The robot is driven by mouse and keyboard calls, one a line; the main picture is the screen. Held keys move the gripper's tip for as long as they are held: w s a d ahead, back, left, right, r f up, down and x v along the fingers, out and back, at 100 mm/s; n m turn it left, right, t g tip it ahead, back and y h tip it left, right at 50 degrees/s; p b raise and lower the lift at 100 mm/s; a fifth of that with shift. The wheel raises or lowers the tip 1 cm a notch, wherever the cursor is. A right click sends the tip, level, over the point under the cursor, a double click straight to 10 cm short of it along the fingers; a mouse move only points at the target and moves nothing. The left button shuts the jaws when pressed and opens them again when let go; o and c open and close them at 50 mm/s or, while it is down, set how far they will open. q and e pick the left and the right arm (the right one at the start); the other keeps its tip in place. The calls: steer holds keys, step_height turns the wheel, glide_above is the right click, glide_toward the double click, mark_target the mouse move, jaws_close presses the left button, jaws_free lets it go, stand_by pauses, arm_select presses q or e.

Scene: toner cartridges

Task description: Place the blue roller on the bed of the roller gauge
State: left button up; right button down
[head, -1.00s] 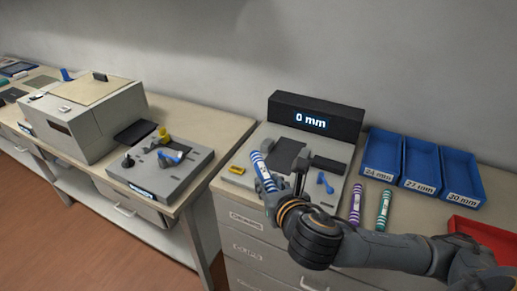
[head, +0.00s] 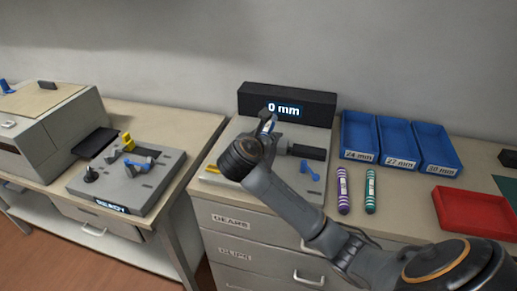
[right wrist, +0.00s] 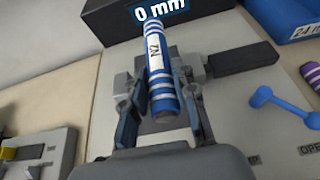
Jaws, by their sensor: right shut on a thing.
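My right gripper (right wrist: 161,110) is shut on the blue roller (right wrist: 158,64), a white tube with blue bands. In the head view, my right gripper (head: 266,124) is over the roller gauge, in front of its display, and only a small part of the roller shows. The roller gauge (head: 222,165) is a grey block with a blue-handled lever (head: 310,171) and a black display (head: 320,107) reading "0 mm". My gripper and forearm hide most of the bed; whether the roller touches it I cannot tell. My left gripper is out of view.
A purple roller (head: 343,188) and a green roller (head: 370,190) lie right of the gauge. Blue bins (head: 359,154) marked 24, 27 and 30 mm stand behind them. A red tray (head: 470,210) is at the right. Another grey fixture (head: 150,180) stands on the left bench.

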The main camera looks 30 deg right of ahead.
steer(key=shift+w+d+f, duration=0.15)
steer(key=shift+w+f, duration=0.8)
steer(key=shift+f, duration=0.2)
steer(key=shift+w+f, duration=0.55)
steer(key=shift+f, duration=0.2)
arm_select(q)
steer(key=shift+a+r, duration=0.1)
arm_select(e)
steer(key=shift+f, duration=1.35)
steer(key=c, duration=1.1)
jaws_free()
steer(key=shift+f, duration=0.15)
steer(key=shift+o, duration=0.2)
